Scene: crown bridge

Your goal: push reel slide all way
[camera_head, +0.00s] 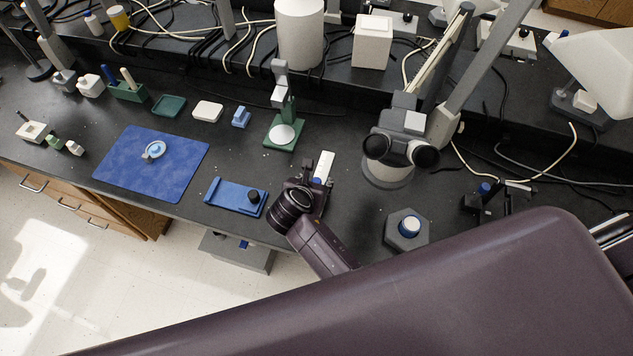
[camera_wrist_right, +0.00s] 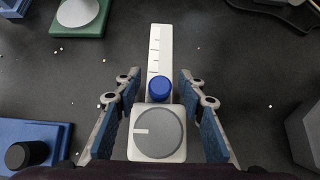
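A white strip device with tick marks (camera_wrist_right: 160,45) lies on the dark bench. It has a round grey dial (camera_wrist_right: 158,133) at its near end and a blue knob (camera_wrist_right: 159,89) just beyond the dial. I take this to be the reel slide. In the head view its white strip (camera_head: 325,162) shows beyond my right gripper (camera_head: 306,186), which hides its near end. In the right wrist view the right gripper (camera_wrist_right: 159,78) is open, with one finger on each side of the device near the blue knob. Contact cannot be told. My left gripper is not in view.
A blue tray (camera_head: 226,195) with a black knob lies left of the gripper, near the front edge. A green-based stand (camera_head: 276,134) is farther back left. A grey hexagonal block (camera_head: 393,239) and a microscope (camera_head: 400,148) stand to the right.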

